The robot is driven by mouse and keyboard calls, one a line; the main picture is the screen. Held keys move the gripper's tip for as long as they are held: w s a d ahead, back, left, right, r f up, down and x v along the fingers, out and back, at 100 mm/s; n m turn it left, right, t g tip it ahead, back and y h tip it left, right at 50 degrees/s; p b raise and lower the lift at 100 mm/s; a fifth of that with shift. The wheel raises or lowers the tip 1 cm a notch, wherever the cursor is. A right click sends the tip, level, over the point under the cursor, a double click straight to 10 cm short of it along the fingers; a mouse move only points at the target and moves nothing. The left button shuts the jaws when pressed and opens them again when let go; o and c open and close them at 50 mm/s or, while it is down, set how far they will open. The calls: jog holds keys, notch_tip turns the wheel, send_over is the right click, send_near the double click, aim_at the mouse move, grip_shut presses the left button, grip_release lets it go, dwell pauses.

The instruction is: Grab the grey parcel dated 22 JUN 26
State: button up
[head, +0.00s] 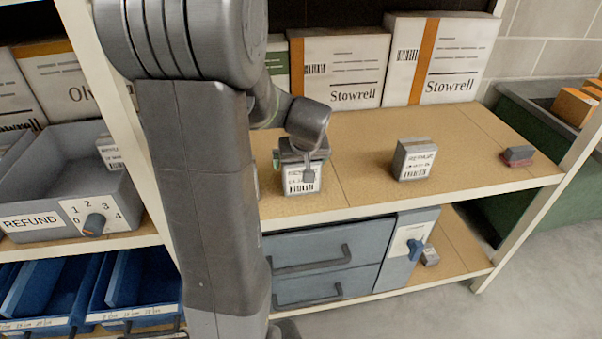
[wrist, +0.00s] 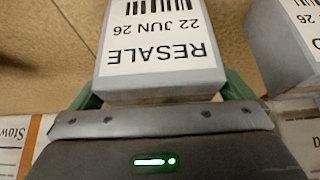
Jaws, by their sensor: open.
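A grey parcel (head: 301,181) stands on the wooden shelf with a white barcode label on its front; my gripper partly covers it in the head view. In the wrist view this parcel (wrist: 160,68) shows a label, upside down, reading RESALE and 22 JUN 26. My gripper (wrist: 162,93) is open, with one green finger beside each side of the parcel's near end. I cannot tell whether the fingers touch it. In the head view my gripper (head: 303,160) is over the top of the parcel.
Another grey labelled parcel (head: 415,160) stands to the right; its date is too small to read. A dark stapler-like object (head: 518,156) lies near the shelf's right end. White Stowrell boxes (head: 340,70) line the back. A grey REFUND bin (head: 72,180) is at left.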

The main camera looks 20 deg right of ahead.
jog(key=shift+r, duration=0.1)
jog(key=c, duration=1)
